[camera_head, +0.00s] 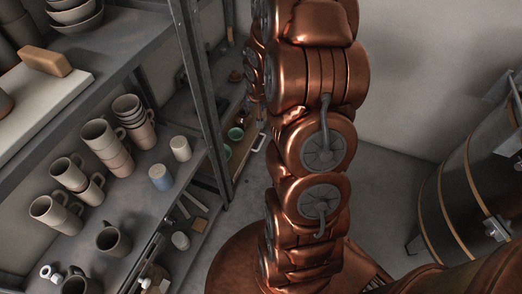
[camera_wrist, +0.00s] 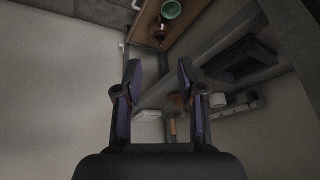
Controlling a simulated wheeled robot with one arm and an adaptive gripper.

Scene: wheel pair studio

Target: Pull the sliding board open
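The sliding board (camera_head: 243,160) is a wooden board low behind the rack post in the head view, with small green bowls on it. A pale bar handle (camera_head: 259,142) is at its right edge. In the wrist view, the board (camera_wrist: 146,26) is at the top centre, with a green bowl (camera_wrist: 171,9) and a small brown item (camera_wrist: 159,32) on it. The head view does not show the fingers clearly.
A grey rack on the left holds several mugs (camera_head: 107,147) and stacked bowls (camera_head: 77,14); its upright post (camera_head: 201,90) stands close to the board. A banded grey container (camera_head: 455,200) stands at the right. Bare floor (camera_head: 385,165) lies between.

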